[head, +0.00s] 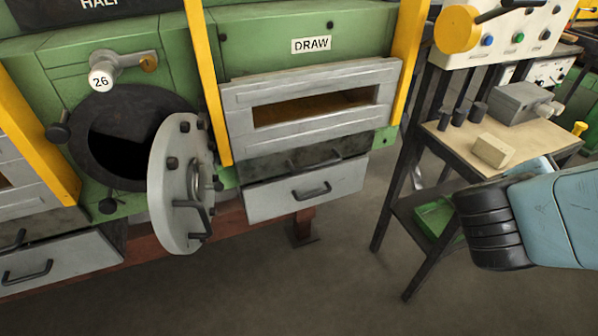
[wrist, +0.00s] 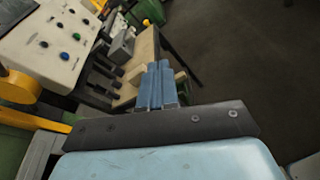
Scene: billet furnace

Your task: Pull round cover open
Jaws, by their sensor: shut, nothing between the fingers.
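The round cover (head: 180,190) is a thick grey metal disc with bolts and a dark handle (head: 200,220). In the head view it stands swung out from the green furnace front, seen nearly edge-on. The round opening (head: 120,137) behind it has a dark rim and shows a black inside, partly hidden by the cover. My gripper's blue fingers (wrist: 158,72) are together and empty in the wrist view. They are over by the side bench, well to the right of the cover and apart from it. The wrist view does not show the cover.
A slotted grey door (head: 310,140) under the DRAW sign and a drawer (head: 305,190) are right of the cover. A bench (head: 460,140) with a grey box, a tan block and dark cylinders stands at the right near my arm. The floor in front is clear.

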